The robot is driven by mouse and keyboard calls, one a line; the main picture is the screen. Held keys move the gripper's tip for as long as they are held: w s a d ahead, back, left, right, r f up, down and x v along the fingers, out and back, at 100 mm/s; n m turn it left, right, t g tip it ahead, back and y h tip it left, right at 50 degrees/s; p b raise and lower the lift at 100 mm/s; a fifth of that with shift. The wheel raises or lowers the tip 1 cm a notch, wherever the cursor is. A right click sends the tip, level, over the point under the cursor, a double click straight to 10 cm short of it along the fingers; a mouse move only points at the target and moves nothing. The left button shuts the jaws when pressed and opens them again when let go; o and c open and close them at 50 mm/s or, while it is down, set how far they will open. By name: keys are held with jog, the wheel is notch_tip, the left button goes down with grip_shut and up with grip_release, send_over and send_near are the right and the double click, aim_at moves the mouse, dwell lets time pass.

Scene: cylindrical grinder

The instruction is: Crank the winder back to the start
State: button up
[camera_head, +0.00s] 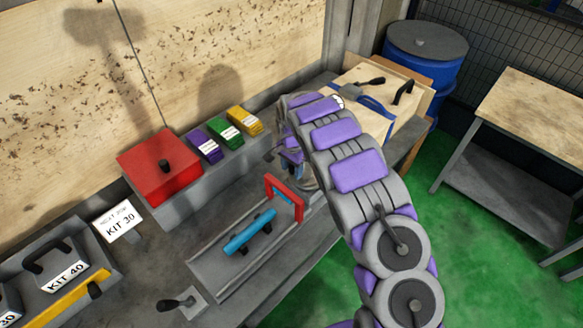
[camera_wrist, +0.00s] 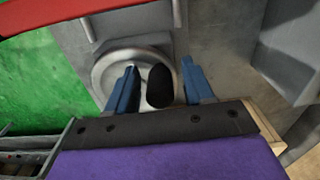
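In the wrist view, the winder shows as a round grey wheel (camera_wrist: 103,72) with a black crank knob (camera_wrist: 160,88) standing out towards me. My gripper (camera_wrist: 159,66) has its two blue fingers apart, one on each side of the knob. A narrow gap shows on both sides, so the fingers do not look closed on it. In the head view, my gripper (camera_head: 291,160) is a small blue shape under the bent purple and grey arm, just behind the red frame (camera_head: 285,196). The arm hides most of the winder and the knob there.
A blue cylinder (camera_head: 250,232) lies on the grey grinder bed in front of the red frame. A red box (camera_head: 160,168) and purple, green and yellow boxes (camera_head: 224,132) stand behind. A small lever (camera_head: 178,303) is at the front. A wooden case (camera_head: 384,105) stands beyond the arm.

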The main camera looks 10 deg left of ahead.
jog(key=shift+r, duration=0.1)
notch_tip(320, 180, up, 17)
jog(key=p, duration=0.1)
dwell(0.6)
jog(key=shift+a, duration=0.1)
